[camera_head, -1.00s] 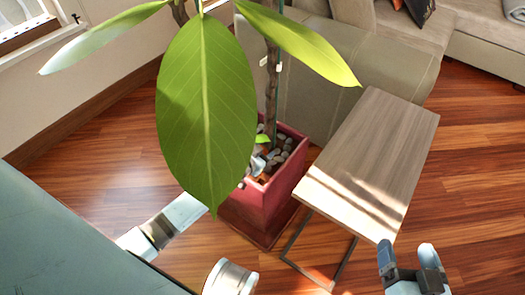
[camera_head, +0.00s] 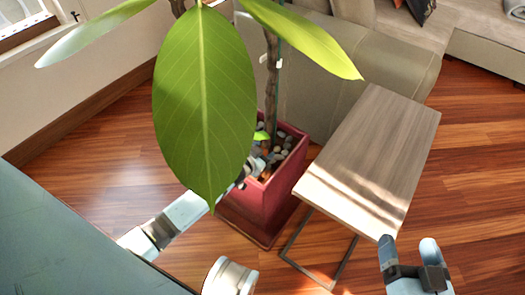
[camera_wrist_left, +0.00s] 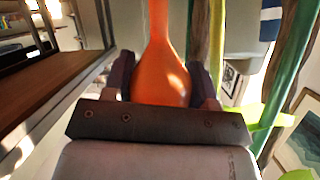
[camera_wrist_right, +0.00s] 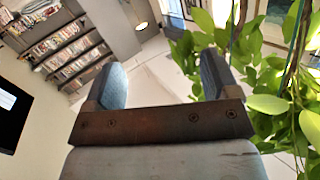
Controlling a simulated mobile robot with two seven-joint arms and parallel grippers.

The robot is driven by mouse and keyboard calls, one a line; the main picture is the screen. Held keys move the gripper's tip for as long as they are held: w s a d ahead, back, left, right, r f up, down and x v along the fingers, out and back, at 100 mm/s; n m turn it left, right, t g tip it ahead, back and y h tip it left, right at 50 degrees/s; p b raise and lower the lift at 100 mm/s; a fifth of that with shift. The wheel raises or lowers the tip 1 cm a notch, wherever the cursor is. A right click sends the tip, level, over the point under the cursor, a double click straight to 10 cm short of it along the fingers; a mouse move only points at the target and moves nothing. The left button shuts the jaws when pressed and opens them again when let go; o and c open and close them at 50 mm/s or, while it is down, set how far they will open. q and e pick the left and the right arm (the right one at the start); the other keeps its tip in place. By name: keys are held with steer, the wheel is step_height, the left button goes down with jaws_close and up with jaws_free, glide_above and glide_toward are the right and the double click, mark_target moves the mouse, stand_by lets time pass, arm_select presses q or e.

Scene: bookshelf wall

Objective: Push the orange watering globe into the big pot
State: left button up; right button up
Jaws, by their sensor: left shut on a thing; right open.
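The big pot (camera_head: 268,206) is a square dark red planter with pebbles, standing on the floor left of the side table. The orange watering globe (camera_wrist_left: 163,75) is a glossy bulb with a long neck, seen between my left fingers in the left wrist view. My left gripper (camera_head: 254,168) is shut on the globe at the pot's near left rim. A large leaf hides much of this gripper in the head view, and the globe's tip cannot be made out there. My right gripper (camera_head: 408,248) is open and empty, in front of the side table, away from the pot.
The plant's big leaf (camera_head: 205,110) hangs over the pot and my left arm. A trunk (camera_head: 272,85) rises from the pot. A wooden side table (camera_head: 370,160) stands close on the right, with a sofa (camera_head: 335,75) behind. Floor at left is clear.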

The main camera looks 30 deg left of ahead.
arm_select(q)
step_height(320, 180, down, 9)
steer(key=b, duration=0.5)
steer(key=shift+f, duration=0.2)
arm_select(e)
steer(key=shift+a+r+t+y, duration=0.6)
steer(key=shift+a+r+y, duration=0.5)
steer(key=shift+r+y, duration=0.15)
stand_by(0.8)
arm_select(q)
steer(key=shift+f, duration=0.15)
